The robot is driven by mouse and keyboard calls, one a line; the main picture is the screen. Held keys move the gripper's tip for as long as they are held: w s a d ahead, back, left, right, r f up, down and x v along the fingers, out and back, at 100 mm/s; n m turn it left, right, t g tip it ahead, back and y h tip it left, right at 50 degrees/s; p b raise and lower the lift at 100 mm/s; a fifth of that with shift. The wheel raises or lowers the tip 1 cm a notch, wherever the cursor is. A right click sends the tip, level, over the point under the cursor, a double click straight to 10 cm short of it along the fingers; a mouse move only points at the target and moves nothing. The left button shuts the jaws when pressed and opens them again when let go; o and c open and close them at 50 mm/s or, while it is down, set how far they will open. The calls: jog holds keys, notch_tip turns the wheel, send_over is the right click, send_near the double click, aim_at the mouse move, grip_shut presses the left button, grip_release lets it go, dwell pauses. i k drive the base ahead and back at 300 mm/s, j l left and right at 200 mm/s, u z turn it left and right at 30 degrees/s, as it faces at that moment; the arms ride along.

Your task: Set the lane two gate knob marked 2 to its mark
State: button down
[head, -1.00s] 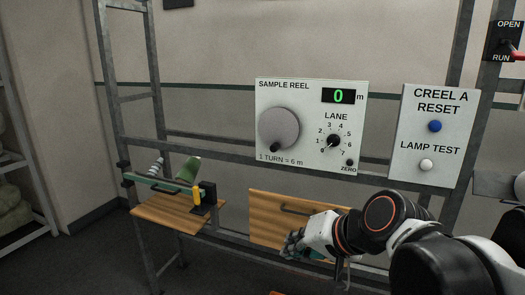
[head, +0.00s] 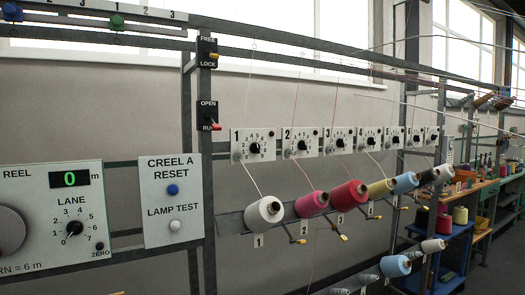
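The lane two gate panel (head: 290,152) is a white plate marked 2 on the upper rail, second from the left in a row of similar plates. Its black gate knob (head: 302,145) sits in a ring of small numerals. The pointer's setting and any separate mark are too small to read. A yarn runs near the plate, and a pink cone (head: 311,204) sits below it, above a small tag marked 2. My gripper is not in view.
The lane one panel (head: 253,145) is just left, above a white cone (head: 264,212). Several more panels and cones run right. The reset panel (head: 172,198) and sample reel panel (head: 52,225) stand left. Yellow-tipped levers (head: 301,241) stick out below the cones.

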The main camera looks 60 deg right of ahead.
aim_at(302, 144)
jog(key=z, duration=2.25)
